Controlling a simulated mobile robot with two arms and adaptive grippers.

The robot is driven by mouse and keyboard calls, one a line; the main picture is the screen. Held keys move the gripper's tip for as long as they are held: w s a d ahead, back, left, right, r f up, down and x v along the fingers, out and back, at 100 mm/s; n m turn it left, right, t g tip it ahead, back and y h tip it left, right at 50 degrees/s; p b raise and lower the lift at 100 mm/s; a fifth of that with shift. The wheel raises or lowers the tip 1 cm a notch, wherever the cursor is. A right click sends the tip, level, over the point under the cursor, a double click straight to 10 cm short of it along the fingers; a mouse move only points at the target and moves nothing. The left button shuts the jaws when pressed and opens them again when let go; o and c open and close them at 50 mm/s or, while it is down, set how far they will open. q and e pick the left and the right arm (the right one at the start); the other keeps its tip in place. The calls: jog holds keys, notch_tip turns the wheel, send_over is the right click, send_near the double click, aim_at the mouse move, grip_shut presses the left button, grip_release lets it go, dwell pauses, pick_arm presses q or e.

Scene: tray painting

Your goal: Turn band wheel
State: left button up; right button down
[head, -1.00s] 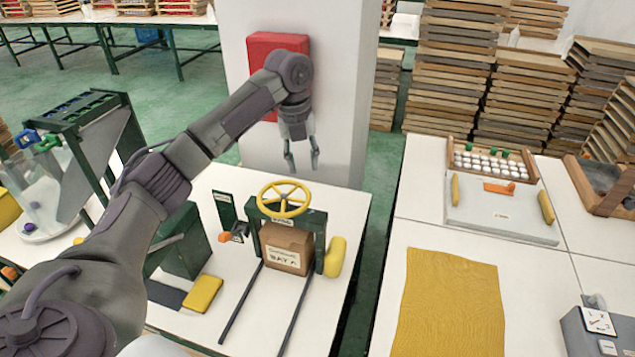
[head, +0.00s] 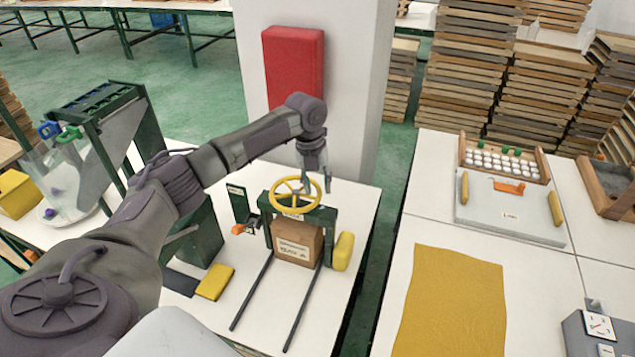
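The yellow spoked band wheel (head: 279,205) lies roughly level on top of a dark green frame (head: 327,218). A brown box with a printed label (head: 296,249) sits in the frame below the wheel. My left gripper (head: 315,184) points down at the wheel's far right rim. Its two fingers are apart, one seen over the wheel and one just outside the rim. I cannot tell whether either finger touches the rim. My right gripper is not in view.
A yellow rounded block (head: 343,252) sits right of the frame, and two dark rails (head: 252,291) run toward me. A yellow pad (head: 215,282) lies at left. A pillar with a red box (head: 293,66) stands behind the table. A yellow cloth (head: 451,305) covers part of the right table.

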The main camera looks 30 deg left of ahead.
pick_arm(q)
jog(key=shift+f, duration=0.45)
jog(key=shift+c, duration=0.2)
grip_shut()
jog(key=shift+w+r, duration=0.1)
